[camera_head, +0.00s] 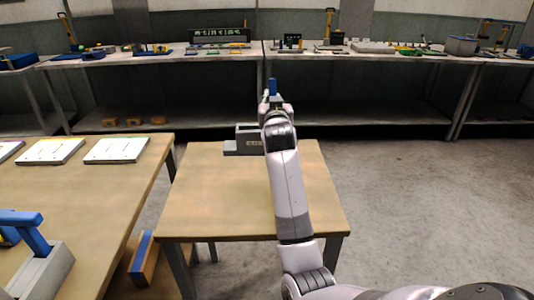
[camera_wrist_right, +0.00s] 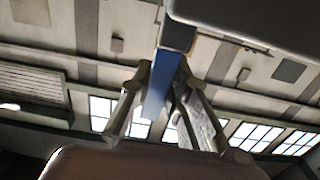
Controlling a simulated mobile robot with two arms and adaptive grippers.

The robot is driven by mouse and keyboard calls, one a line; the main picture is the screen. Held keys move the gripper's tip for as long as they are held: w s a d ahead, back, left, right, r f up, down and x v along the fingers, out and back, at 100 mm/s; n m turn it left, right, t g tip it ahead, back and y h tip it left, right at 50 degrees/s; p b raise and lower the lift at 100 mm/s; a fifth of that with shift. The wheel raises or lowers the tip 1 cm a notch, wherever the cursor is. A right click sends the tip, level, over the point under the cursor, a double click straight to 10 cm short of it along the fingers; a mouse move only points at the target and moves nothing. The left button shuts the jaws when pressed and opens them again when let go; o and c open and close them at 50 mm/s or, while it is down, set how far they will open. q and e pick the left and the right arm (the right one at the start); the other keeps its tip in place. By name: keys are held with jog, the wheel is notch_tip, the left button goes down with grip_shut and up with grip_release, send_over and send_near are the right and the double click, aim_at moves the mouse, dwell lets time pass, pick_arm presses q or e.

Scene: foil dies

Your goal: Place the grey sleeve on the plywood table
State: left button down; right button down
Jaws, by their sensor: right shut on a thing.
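My right gripper (camera_head: 274,104) is at the far side of the small plywood table (camera_head: 215,200), pointing away from me. It is shut on a narrow upright piece with a blue face, which I take to be the grey sleeve (camera_head: 272,87). In the right wrist view the sleeve (camera_wrist_right: 160,88) sits between the two fingers (camera_wrist_right: 158,105), its blue face showing and a greyish part at its upper end. My forearm covers part of the table. My left gripper is out of view.
A grey labelled holder (camera_head: 246,141) stands at the table's far edge, beside my arm. Left, another wooden table (camera_head: 110,185) carries white boards (camera_head: 117,149) and a blue-handled grey device (camera_head: 40,265). An orange piece with a blue stripe (camera_head: 142,258) is lower down. The small table's front is clear.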

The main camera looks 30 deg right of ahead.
notch_tip(320, 180, down, 10)
jog(key=shift+f, duration=0.1)
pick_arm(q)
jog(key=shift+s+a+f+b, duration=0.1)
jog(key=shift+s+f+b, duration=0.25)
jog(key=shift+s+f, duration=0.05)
pick_arm(e)
notch_tip(320, 180, down, 4)
jog(key=shift+f, duration=0.1)
jog(key=c, duration=1.5)
grip_release()
jog(key=shift+c, duration=0.2)
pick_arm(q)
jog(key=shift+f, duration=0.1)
pick_arm(e)
jog(key=v, duration=1.2)
